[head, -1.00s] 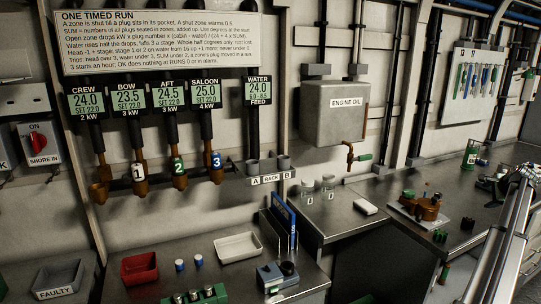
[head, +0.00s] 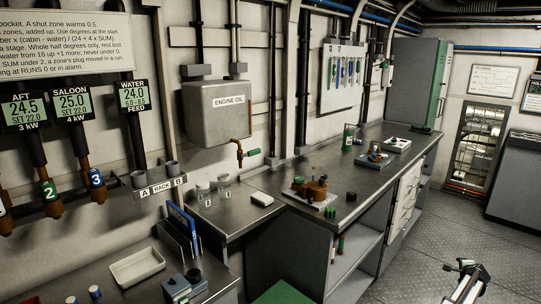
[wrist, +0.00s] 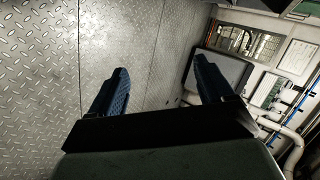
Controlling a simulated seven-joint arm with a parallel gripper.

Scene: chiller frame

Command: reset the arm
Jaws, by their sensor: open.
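My gripper (wrist: 160,90) is open and empty in the wrist view. Its two blue fingers stand well apart, with the diamond-plate floor and the far wall beyond them. In the head view, part of my arm (head: 466,282) shows at the lower right, over the floor and clear of the benches. The fingertips cannot be made out there.
A steel bench (head: 362,180) with a brown copper-coloured fitting (head: 311,188) runs along the wall. A white tray (head: 137,267) and a blue binder (head: 183,222) are at lower left. The engine oil tank (head: 217,112) hangs above.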

